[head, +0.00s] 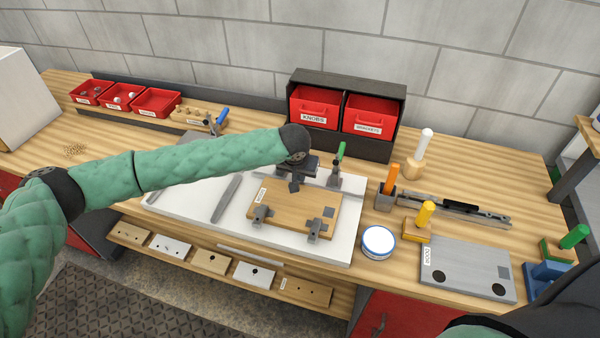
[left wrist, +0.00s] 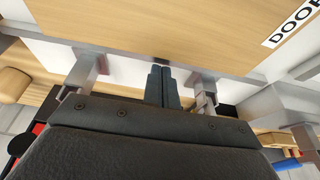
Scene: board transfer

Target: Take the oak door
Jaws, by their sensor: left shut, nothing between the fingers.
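The oak door (head: 292,212), a light wooden board with a white label at its left and a grey square at its right, lies flat on the white work surface (head: 185,200). My left gripper (head: 294,187) is over the door's back edge, shut and empty. In the left wrist view the shut fingertips (left wrist: 163,85) point at the edge of the oak door (left wrist: 150,28), whose label reads DOOR. Whether they touch it I cannot tell. My right gripper is not in view.
A grey board (head: 465,268) lies at the right, beside a round white tin (head: 378,242). A green-handled clamp (head: 338,165) stands behind the door. Red bins (head: 315,106) stand at the back. Small boards (head: 210,262) line the shelf below. The bench's left side has free room.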

